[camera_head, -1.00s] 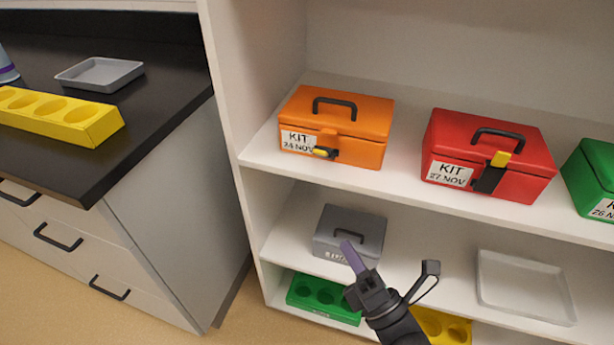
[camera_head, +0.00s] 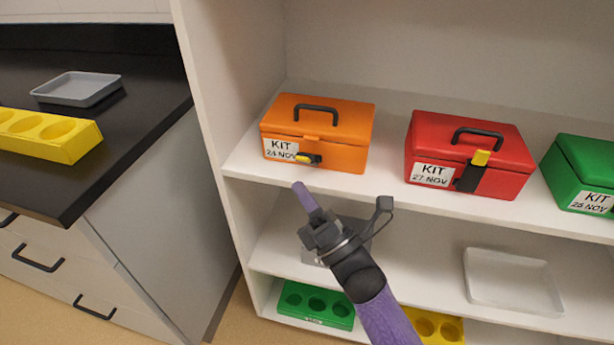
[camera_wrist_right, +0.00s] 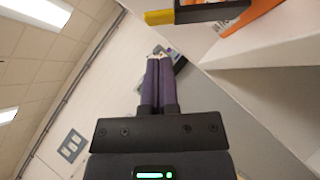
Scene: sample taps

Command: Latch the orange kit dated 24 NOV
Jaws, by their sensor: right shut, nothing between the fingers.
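The orange kit (camera_head: 345,150), labelled KIT 24 NOV, stands on the upper shelf with its lid down. Its black latch with a yellow tip (camera_head: 304,158) sticks outward from the front, not upright against the lid. In the right wrist view the latch (camera_wrist_right: 190,14) and a corner of the orange kit (camera_wrist_right: 255,14) show at the top edge. My right gripper (camera_head: 299,187) is shut and empty, its purple fingers pointing up just below the upper shelf's front edge, apart from the latch. The fingers also show in the right wrist view (camera_wrist_right: 158,62). My left gripper is not in view.
A red kit (camera_head: 500,182) with its latch upright and a green kit (camera_head: 580,160) stand to the right on the upper shelf (camera_head: 390,196). My right arm partly hides a grey box (camera_head: 312,257) below. The cabinet's side wall (camera_head: 205,100) is left of the orange kit.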

